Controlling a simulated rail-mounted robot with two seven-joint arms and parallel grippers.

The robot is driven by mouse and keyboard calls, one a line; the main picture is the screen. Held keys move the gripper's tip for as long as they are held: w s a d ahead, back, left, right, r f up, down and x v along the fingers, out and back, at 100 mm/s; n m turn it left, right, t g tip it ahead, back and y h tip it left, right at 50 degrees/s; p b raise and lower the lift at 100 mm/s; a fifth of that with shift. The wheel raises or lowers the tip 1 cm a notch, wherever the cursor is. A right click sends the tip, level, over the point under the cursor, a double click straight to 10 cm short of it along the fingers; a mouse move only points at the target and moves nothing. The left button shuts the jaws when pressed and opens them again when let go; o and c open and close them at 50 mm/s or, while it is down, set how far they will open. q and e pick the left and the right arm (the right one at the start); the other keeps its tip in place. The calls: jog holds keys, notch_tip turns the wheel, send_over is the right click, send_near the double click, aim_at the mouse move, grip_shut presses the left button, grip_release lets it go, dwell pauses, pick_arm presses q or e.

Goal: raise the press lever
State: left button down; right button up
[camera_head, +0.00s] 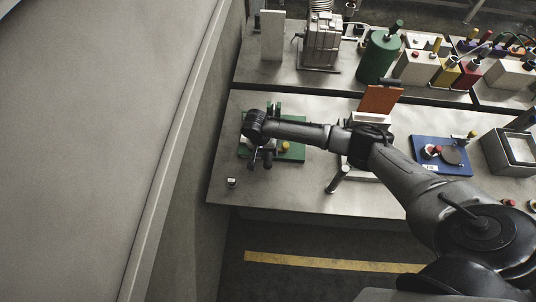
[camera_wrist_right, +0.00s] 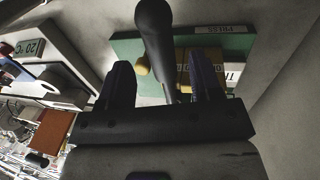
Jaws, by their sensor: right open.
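The green press (camera_head: 294,154) stands on the left part of the workbench, mostly behind my right wrist in the head view. In the right wrist view its green base (camera_wrist_right: 238,42) carries a PRESS label and a yellow block. The press lever (camera_wrist_right: 154,35) has a thick dark grip and a thin rod, and points toward the camera. My right gripper (camera_wrist_right: 163,84) is open, with the lever between its two fingers in the picture; contact cannot be told. In the head view my right gripper (camera_head: 261,161) is over the press. My left gripper is out of view.
A blue fixture (camera_head: 442,155) and a grey open box (camera_head: 518,148) stand to the right on the bench. An orange panel (camera_head: 380,99) stands behind my right forearm. A small button (camera_head: 232,183) sits near the bench's left edge. The front strip is mostly clear.

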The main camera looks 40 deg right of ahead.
aim_at(268, 155)
jog(key=shift+s+d+f, duration=0.15)
jog(key=shift+f, duration=0.75)
jog(key=shift+s+d+f, duration=0.1)
jog(key=shift+f, duration=0.8)
grip_shut()
